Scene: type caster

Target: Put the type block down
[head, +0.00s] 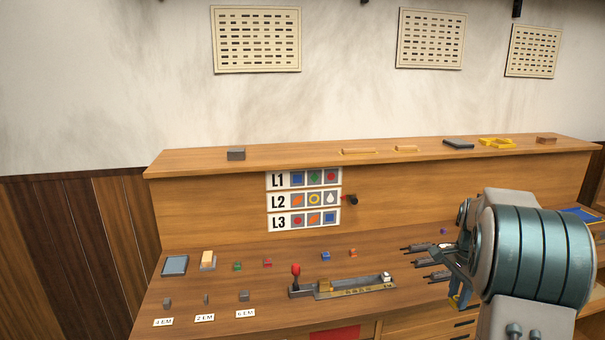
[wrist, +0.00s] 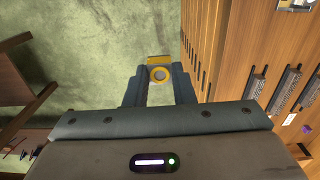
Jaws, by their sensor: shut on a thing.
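The type block is small and yellow with a ring on its face; it sits between the two fingers in the wrist view (wrist: 160,73). In the head view a bit of yellow (head: 454,301) shows at the fingertips, partly hidden. My gripper (head: 460,294) is shut on the block and hangs by the workbench's front edge, to the right. In the wrist view my gripper (wrist: 160,80) has green floor beneath it, with the bench to the right. The block touches no surface that I can see.
The workbench (head: 220,290) holds several small blocks, label cards and a long grey tray with a red-knobbed lever (head: 296,270). Dark pronged pieces (head: 418,248) lie beside my arm. A sign (head: 304,198) shows rows L1 to L3. The raised shelf (head: 200,158) carries several pieces.

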